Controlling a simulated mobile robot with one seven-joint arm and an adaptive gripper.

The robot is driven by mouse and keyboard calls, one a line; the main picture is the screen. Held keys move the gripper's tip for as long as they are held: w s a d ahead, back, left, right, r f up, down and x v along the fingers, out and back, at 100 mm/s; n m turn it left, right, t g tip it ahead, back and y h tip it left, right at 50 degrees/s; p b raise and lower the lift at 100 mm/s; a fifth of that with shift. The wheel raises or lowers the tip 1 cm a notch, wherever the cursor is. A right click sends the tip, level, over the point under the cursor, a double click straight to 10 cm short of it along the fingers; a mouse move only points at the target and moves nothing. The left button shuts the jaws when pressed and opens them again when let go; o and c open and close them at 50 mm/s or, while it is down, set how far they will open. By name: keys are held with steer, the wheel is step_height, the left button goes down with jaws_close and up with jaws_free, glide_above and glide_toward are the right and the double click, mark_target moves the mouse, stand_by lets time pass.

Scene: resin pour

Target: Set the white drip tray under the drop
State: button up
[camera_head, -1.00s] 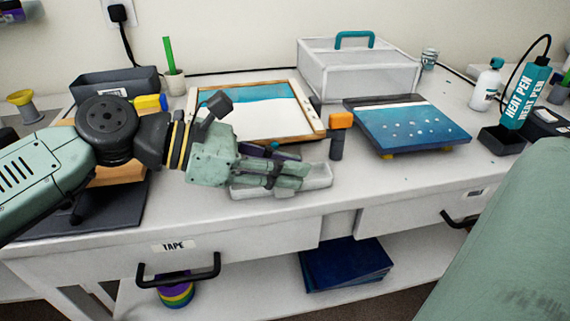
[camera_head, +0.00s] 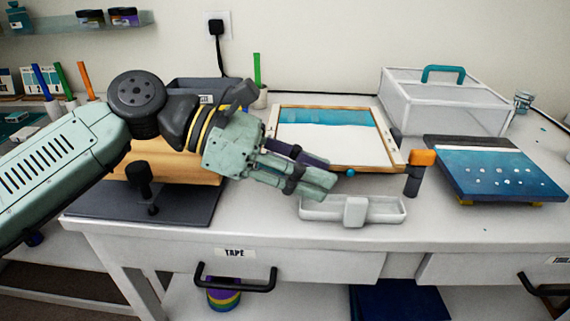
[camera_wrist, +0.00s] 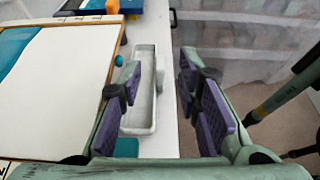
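The white drip tray (camera_head: 386,213) is a long shallow trough with a block-like grip on its near side. It rests on the bench in front of the framed panel. A blue-teal drop (camera_head: 350,172) shows at the panel's front edge, just behind the tray's middle in the head view. In the wrist view the drop (camera_wrist: 119,60) appears beside the tray (camera_wrist: 144,88), left of its rim; I cannot tell its height. My gripper (camera_head: 328,187) is open and empty, above and left of the tray's left end. In the wrist view its purple-padded fingers (camera_wrist: 158,88) are apart.
The wood-framed panel (camera_head: 339,147) lies behind the tray. An orange-topped dark post (camera_head: 413,177) stands close to the tray's right end. A blue board (camera_head: 495,170) lies farther right. The bench front edge is close before the tray. A teal spot (camera_wrist: 125,147) shows low in the wrist view.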

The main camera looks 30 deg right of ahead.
steer(key=shift+v, duration=2.1)
steer(key=shift+r, duration=0.1)
